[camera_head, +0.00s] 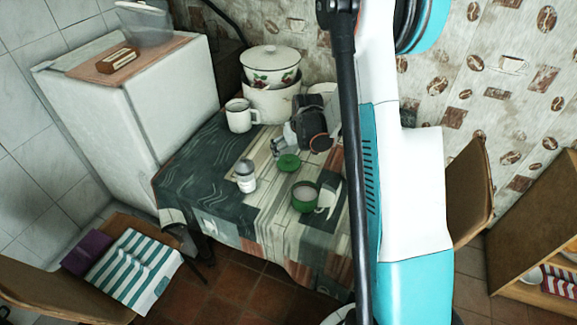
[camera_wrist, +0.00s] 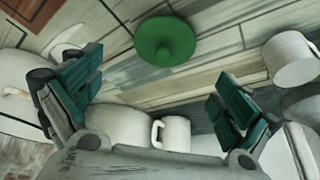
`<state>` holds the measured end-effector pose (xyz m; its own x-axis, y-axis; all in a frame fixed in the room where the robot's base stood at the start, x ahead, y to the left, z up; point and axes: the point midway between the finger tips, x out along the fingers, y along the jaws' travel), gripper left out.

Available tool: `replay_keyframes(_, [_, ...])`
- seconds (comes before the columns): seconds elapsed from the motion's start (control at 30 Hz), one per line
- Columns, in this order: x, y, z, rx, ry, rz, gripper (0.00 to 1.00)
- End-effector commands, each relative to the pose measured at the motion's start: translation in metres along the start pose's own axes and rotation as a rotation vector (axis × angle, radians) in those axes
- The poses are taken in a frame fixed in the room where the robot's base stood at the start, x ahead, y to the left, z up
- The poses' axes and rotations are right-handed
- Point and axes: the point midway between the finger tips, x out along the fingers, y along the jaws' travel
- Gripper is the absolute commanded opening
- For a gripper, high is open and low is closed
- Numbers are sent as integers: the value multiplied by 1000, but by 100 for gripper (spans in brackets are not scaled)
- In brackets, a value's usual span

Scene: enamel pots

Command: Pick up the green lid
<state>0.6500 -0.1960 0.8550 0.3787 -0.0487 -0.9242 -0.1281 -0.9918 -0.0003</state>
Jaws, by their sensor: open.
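The green lid (camera_head: 289,162) lies on the patterned tablecloth, just behind a small green pot (camera_head: 305,197). In the wrist view the lid (camera_wrist: 166,42) is a round green disc with a knob, at the upper middle. My gripper (camera_wrist: 157,88) is open and empty, its two fingers spread wide. The lid appears beyond the fingertips, between them and towards the top of the picture, apart from both fingers. In the head view my dark gripper (camera_head: 284,144) is over the table just behind the lid, partly hidden by my arm.
A white mug (camera_head: 240,116) and large enamel pots (camera_head: 270,68) stand at the table's back. Mugs also show in the wrist view (camera_wrist: 176,134). The table's front left (camera_head: 205,190) is clear.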

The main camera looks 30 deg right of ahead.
Motion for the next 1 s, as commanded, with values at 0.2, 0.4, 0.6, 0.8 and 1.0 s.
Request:
replay_keyframes(0.2, [23,0,0,0,0,0,97])
replay_keyframes(0.4, [34,-2,1,0,0,0,97])
replay_keyframes(0.6, [64,-4,3,0,0,0,97])
replay_keyframes(0.8, [76,-4,2,0,0,0,97])
replay_keyframes(1.0, [75,-4,2,0,0,0,85])
